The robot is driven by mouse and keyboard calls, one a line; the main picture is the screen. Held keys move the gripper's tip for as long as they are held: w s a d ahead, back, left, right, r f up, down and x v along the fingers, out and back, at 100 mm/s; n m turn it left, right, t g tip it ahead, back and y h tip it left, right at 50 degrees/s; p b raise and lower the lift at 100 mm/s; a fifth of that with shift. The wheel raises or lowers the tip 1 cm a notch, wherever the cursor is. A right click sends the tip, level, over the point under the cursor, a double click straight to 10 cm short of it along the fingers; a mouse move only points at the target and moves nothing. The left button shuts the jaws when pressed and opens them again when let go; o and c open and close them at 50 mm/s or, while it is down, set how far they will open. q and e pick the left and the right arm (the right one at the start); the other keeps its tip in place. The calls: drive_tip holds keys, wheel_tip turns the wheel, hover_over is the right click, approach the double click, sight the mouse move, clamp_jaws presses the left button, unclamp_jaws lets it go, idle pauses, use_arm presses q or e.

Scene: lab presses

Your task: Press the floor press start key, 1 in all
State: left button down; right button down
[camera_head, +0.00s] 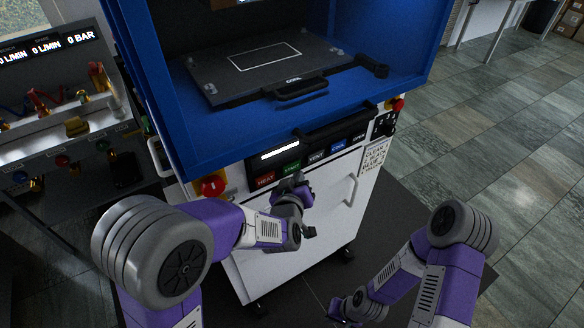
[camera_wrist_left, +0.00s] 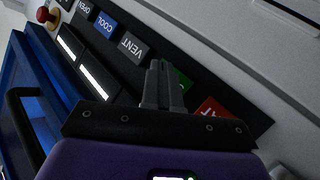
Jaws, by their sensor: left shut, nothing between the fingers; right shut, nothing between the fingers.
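The floor press (camera_head: 240,270) is a white cabinet with a blue frame on top. Its black key strip holds a red HEAT key (camera_head: 265,179), a green key (camera_head: 292,167), a VENT key, a blue COOL key and an OPEN key. The green key's label is too small to read surely. My left gripper (camera_head: 298,179) is shut and empty just in front of the green key. In the left wrist view its closed fingertips (camera_wrist_left: 161,64) partly cover the green key (camera_wrist_left: 180,82); I cannot tell whether they touch. My right gripper (camera_head: 343,306) is shut, low near the floor, away from the press.
Red stop knobs sit at the left (camera_head: 211,185) and right (camera_head: 395,104) of the press front. A cabinet handle (camera_head: 351,190) stands out below the strip. A bench with valves and gauges (camera_head: 55,110) stands at the left. Tiled floor at the right is clear.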

idle(0.4)
use_arm(q)
drive_tip(key=shift+w+a, duration=0.25)
drive_tip(key=shift+w, duration=0.1)
drive_tip(key=shift+w+a+b, duration=0.25)
drive_tip(key=shift+w+b, duration=0.05)
idle(0.9)
drive_tip(key=shift+s+d, duration=0.5)
drive_tip(key=shift+s, duration=0.15)
drive_tip(key=s+d, duration=0.1)
drive_tip(key=s, duration=0.1)
drive_tip(key=s+d+p, duration=0.1)
drive_tip(key=s+d, duration=0.1)
idle(0.4)
drive_tip(key=shift+s, duration=0.1)
idle(0.7)
